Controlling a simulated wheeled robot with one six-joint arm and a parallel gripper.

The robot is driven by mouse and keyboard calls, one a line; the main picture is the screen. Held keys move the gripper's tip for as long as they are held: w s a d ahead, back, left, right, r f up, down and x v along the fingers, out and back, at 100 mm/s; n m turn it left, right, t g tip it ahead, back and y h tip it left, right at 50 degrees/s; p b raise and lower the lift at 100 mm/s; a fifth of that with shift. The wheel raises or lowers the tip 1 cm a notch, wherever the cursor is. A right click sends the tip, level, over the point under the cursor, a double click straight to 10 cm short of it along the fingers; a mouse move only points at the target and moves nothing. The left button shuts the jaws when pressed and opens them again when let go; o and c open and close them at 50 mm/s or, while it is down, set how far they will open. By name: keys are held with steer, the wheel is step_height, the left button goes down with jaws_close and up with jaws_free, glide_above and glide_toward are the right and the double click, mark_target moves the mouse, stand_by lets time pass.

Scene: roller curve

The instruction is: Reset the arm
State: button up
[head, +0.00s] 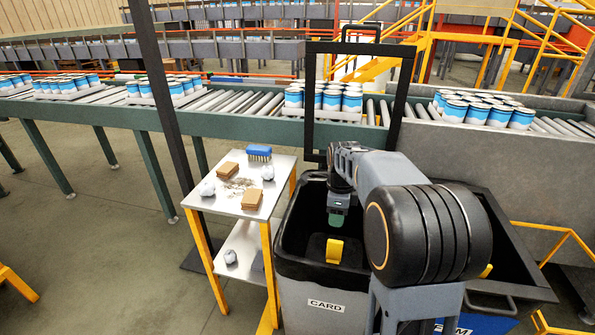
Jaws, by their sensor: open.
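My arm reaches up from the lower right and bends down over the bin marked CARD (325,305). My gripper (338,222) points down above the dark mouth of that bin, right of the small steel cart. It is open, and I see nothing held in it. A greenish part shows at its lower end; the fingertips are small and hard to make out. A yellow part (334,251) shows just below it, inside the bin's outline.
The steel cart (222,200) bears a blue brush (259,152), brown cardboard pieces (252,199), crumpled grey-white lumps (207,188) and scattered debris. Behind runs a roller conveyor (240,107) with packs of blue-and-white cans (488,112). A dark post stands left of the cart. A second bin (510,285) is at right.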

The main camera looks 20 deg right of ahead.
steer(key=s+a+r+n+t+p, duration=0.1)
steer(key=s+a+r+n+p, duration=0.4)
steer(key=s+n, duration=0.3)
steer(key=s+a+r+n+t+p, duration=0.2)
steer(key=s+a+r+n+p, duration=0.3)
steer(key=n, duration=1.1)
steer(key=s+r+p, duration=0.1)
steer(key=s+r, duration=0.1)
steer(key=s, duration=0.1)
steer(key=shift+s+r+t+p, duration=0.15)
steer(key=shift+s+t+p, duration=0.15)
steer(key=shift+s+p, duration=0.05)
